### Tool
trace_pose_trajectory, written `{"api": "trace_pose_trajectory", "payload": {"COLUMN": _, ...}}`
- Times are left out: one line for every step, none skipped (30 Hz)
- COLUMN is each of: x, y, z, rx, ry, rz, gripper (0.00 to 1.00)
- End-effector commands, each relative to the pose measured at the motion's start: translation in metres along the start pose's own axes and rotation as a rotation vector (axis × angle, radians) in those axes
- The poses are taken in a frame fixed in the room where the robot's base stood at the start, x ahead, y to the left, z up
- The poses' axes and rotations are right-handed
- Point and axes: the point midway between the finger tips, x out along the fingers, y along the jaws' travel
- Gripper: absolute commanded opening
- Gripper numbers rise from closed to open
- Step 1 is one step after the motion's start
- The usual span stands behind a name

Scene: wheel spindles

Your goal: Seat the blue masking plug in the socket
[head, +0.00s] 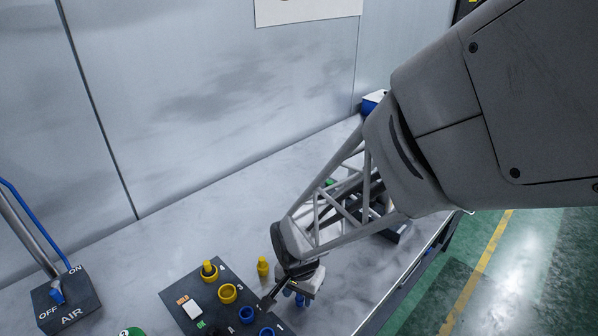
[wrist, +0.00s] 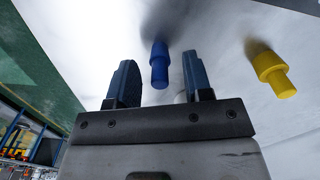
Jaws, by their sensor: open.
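The blue masking plug (head: 299,299) stands on the grey table under my gripper (head: 286,292), to the right of the dark socket panel. In the wrist view the blue plug (wrist: 160,66) shows between the two fingers of my gripper (wrist: 158,75), with clear space on both sides. The fingers are open and hold nothing. The panel (head: 190,318) carries two blue ring sockets, one (head: 246,314) in full view and one (head: 267,332) cut by the lower picture edge. I cannot tell from the pictures how deep the fingers reach around the plug.
A loose yellow plug (head: 262,267) stands left of my gripper. On the panel, one yellow socket holds a yellow plug (head: 209,270); another yellow socket (head: 228,293) looks empty. An AIR switch box (head: 66,299) stands at far left. A green-topped object (head: 131,332) is near the panel.

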Motion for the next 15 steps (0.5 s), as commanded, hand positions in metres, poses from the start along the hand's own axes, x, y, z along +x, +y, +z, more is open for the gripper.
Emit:
{"api": "trace_pose_trajectory", "payload": {"x": -0.0001, "y": 0.0000, "z": 0.0000, "rx": 0.000, "ry": 0.000, "rz": 0.000, "gripper": 0.46}}
{"api": "trace_pose_trajectory", "payload": {"x": -0.0001, "y": 0.0000, "z": 0.0000, "rx": 0.000, "ry": 0.000, "rz": 0.000, "gripper": 0.46}}
{"api": "trace_pose_trajectory", "payload": {"x": -0.0001, "y": 0.0000, "z": 0.0000, "rx": 0.000, "ry": 0.000, "rz": 0.000, "gripper": 0.46}}
{"api": "trace_pose_trajectory", "payload": {"x": -0.0001, "y": 0.0000, "z": 0.0000, "rx": 0.000, "ry": 0.000, "rz": 0.000, "gripper": 0.46}}
{"api": "trace_pose_trajectory", "payload": {"x": -0.0002, "y": 0.0000, "z": 0.0000, "rx": 0.000, "ry": 0.000, "rz": 0.000, "gripper": 0.46}}
{"api": "trace_pose_trajectory", "payload": {"x": -0.0002, "y": 0.0000, "z": 0.0000, "rx": 0.000, "ry": 0.000, "rz": 0.000, "gripper": 0.46}}
{"api": "trace_pose_trajectory", "payload": {"x": -0.0002, "y": 0.0000, "z": 0.0000, "rx": 0.000, "ry": 0.000, "rz": 0.000, "gripper": 0.46}}
{"api": "trace_pose_trajectory", "payload": {"x": -0.0002, "y": 0.0000, "z": 0.0000, "rx": 0.000, "ry": 0.000, "rz": 0.000, "gripper": 0.46}}
{"api": "trace_pose_trajectory", "payload": {"x": -0.0002, "y": 0.0000, "z": 0.0000, "rx": 0.000, "ry": 0.000, "rz": 0.000, "gripper": 0.42}}
{"api": "trace_pose_trajectory", "payload": {"x": -0.0002, "y": 0.0000, "z": 0.0000, "rx": 0.000, "ry": 0.000, "rz": 0.000, "gripper": 0.37}}
{"api": "trace_pose_trajectory", "payload": {"x": -0.0002, "y": 0.0000, "z": 0.0000, "rx": 0.000, "ry": 0.000, "rz": 0.000, "gripper": 0.32}}
{"api": "trace_pose_trajectory", "payload": {"x": -0.0002, "y": 0.0000, "z": 0.0000, "rx": 0.000, "ry": 0.000, "rz": 0.000, "gripper": 0.26}}
{"api": "trace_pose_trajectory", "payload": {"x": -0.0002, "y": 0.0000, "z": 0.0000, "rx": 0.000, "ry": 0.000, "rz": 0.000, "gripper": 0.22}}
{"api": "trace_pose_trajectory", "payload": {"x": -0.0002, "y": 0.0000, "z": 0.0000, "rx": 0.000, "ry": 0.000, "rz": 0.000, "gripper": 0.17}}
{"api": "trace_pose_trajectory", "payload": {"x": -0.0002, "y": 0.0000, "z": 0.0000, "rx": 0.000, "ry": 0.000, "rz": 0.000, "gripper": 0.11}}
